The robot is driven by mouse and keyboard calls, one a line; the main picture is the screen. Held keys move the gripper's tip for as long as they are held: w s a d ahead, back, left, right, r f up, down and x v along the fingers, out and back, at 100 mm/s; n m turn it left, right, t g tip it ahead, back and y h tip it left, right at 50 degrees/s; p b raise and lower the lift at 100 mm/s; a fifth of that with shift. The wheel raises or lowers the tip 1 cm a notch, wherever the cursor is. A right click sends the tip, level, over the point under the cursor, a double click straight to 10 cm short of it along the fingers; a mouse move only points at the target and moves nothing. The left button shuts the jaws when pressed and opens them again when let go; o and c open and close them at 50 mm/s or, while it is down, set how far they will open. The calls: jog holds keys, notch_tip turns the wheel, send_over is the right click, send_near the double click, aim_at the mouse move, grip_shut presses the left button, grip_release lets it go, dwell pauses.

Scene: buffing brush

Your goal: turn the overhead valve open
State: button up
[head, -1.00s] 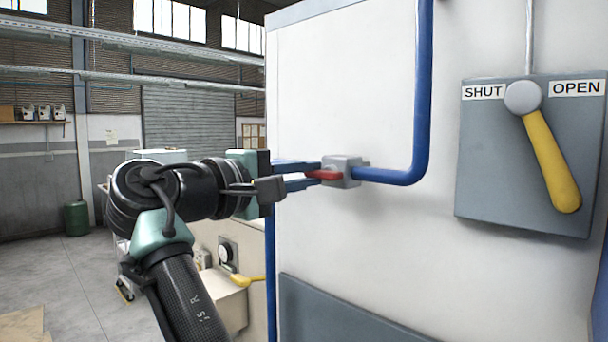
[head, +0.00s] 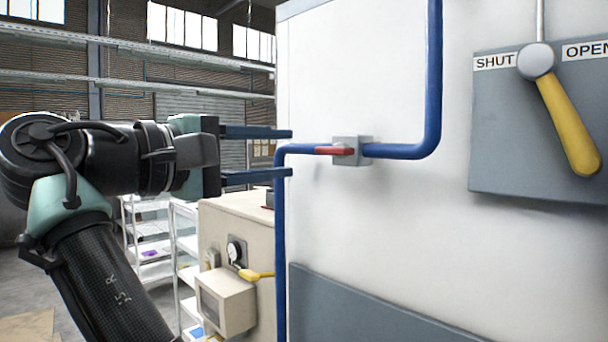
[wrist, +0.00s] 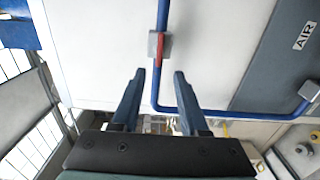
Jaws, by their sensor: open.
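A small valve with a grey block (head: 365,150) and a red handle (head: 335,151) sits on the blue pipe (head: 400,152) on the white wall. The red handle points left, along the pipe. In the wrist view the red handle (wrist: 160,50) also lies along the pipe, ahead of the fingertips. My gripper (head: 290,153) is open and empty, left of the handle and apart from it. The wrist view shows the gripper (wrist: 159,74) with its fingers spread either side of the pipe line. A yellow lever (head: 568,125) hangs down and slightly right on a grey panel marked SHUT and OPEN.
The grey panel (head: 500,130) stands out at the right. A beige cabinet (head: 232,225) with a gauge and a small yellow handle stands below my gripper. White shelves (head: 150,240) are behind it. The wall between pipe and panel is bare.

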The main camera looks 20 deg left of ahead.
jog(key=b+v, duration=0.1)
jog(key=v, duration=0.3)
jog(key=shift+s, duration=0.1)
dwell(0.4)
jog(key=w+d+f+m+t+y+b, duration=0.4)
jog(key=d+f+m+y, duration=0.15)
jog(key=d+y, duration=0.35)
jog(key=s+d+m+t+h+b, duration=0.1)
jog(key=s+d+m+t, duration=0.5)
jog(key=s+d, duration=0.6)
jog(key=d+m+h, duration=0.1)
jog(key=d+m, duration=0.1)
jog(key=d, duration=0.1)
jog(key=shift+s+d+r+m+h, duration=0.3)
jog(key=shift+s+m+h, duration=0.05)
jog(key=shift+s+h, duration=0.05)
